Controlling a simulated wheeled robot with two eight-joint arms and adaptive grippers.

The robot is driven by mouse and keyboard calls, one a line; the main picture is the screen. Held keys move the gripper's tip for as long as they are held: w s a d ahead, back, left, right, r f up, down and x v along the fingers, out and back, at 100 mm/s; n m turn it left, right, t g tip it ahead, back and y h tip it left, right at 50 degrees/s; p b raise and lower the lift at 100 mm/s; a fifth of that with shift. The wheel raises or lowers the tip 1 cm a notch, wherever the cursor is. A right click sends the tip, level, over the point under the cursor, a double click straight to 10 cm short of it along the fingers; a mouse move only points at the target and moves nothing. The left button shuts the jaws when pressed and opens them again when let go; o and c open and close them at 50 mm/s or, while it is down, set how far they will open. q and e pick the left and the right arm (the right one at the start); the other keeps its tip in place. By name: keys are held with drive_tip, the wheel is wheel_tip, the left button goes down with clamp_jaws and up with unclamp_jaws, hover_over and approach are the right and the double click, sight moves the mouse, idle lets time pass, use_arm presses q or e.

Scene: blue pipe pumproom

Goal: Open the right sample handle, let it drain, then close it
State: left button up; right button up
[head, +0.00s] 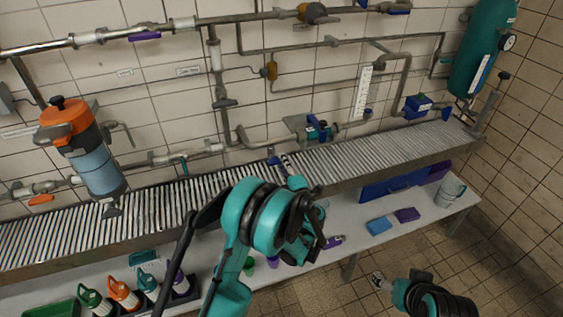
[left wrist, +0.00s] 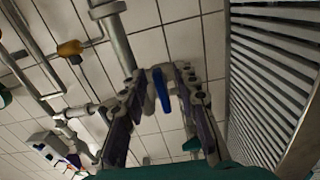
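A small blue handle (left wrist: 162,90) stands between the two fingers of my left gripper (left wrist: 161,72) in the left wrist view. A gap shows on both sides of it, so the fingers look open around it. In the head view a blue handle (head: 273,160) sits on the lower pipe, beside my left gripper (head: 286,163); I take it for the right sample handle. My arm hides part of this area. My right gripper (head: 377,280) is low at the right, over the floor, away from the pipes; its fingers are too small to judge.
A slatted metal drain shelf (head: 340,158) runs below the pipes. The table (head: 345,228) under it holds bottles (head: 125,292), a blue sponge (head: 379,226), a purple sponge (head: 407,215) and a bucket (head: 449,190). An orange-topped filter (head: 90,150) hangs at left, a teal tank (head: 484,50) at right.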

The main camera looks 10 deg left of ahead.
use_arm(q)
drive_tip(key=v, duration=1)
drive_tip(key=shift+s+d, duration=0.2)
drive_tip(key=shift+s, duration=0.05)
drive_tip(key=s+d+r+m+t+h, duration=0.1)
drive_tip(key=d+r+m+t+h, duration=0.15)
drive_tip(key=r+m+h, duration=0.6)
drive_tip(key=s+d+r+m+t+h, duration=0.1)
drive_tip(key=d+r+m+h, duration=0.35)
drive_tip(key=r+m, duration=0.55)
drive_tip(key=s+a+f+m+g+y, duration=0.1)
drive_tip(key=s+a+f+m+g, duration=0.1)
drive_tip(key=s, duration=0.6)
drive_tip(key=s+a+f+m+g+y, duration=0.1)
drive_tip(key=s+a+f+m+g, duration=0.1)
drive_tip(key=s+a+f+g, duration=0.3)
drive_tip(key=s+a+f+m+g+y, duration=0.1)
drive_tip(key=s+a+f+g, duration=0.3)
drive_tip(key=s+f, duration=0.4)
drive_tip(key=s+a+m, duration=0.1)
drive_tip(key=s, duration=0.3)
drive_tip(key=shift+a, duration=0.4)
